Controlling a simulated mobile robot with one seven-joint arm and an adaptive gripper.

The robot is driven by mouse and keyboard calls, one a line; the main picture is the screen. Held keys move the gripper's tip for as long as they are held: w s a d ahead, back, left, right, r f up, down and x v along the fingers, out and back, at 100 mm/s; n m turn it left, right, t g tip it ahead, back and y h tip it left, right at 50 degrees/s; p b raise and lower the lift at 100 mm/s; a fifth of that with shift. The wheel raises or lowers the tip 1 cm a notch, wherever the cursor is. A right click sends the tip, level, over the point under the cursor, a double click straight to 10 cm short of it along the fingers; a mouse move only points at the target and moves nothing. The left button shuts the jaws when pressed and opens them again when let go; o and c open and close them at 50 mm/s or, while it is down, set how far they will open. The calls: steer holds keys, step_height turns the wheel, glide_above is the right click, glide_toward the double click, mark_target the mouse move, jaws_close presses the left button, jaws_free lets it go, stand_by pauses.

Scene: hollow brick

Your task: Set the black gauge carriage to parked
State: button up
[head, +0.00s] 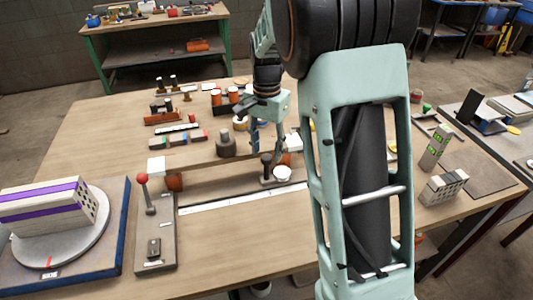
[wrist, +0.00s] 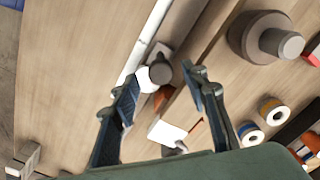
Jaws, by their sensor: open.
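The gauge is a long pale scale strip (head: 235,199) on the table. The carriage, a small block with a black upright knob (head: 266,162) and a white round disc (head: 282,173), stands at the strip's right end. In the wrist view, the black knob (wrist: 161,72) and disc show at the end of the strip (wrist: 148,38). My gripper (head: 267,146) is open above the carriage, with fingers pointing down. In the wrist view, my gripper (wrist: 161,80) has its fingertips apart, one on each side of the knob in the picture. I cannot tell whether either touches it. No parked mark is legible.
A grey plate with a red-knobbed lever (head: 142,178) stands left of the strip. A turntable with a striped block (head: 50,205) is further left. A round grey stepped piece (head: 226,146) stands behind the strip, and a white card (wrist: 167,132) is near the carriage. Bare tabletop lies in front.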

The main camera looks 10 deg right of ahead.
steer(key=shift+f, duration=0.8)
steer(key=shift+c, duration=0.6)
jaws_close()
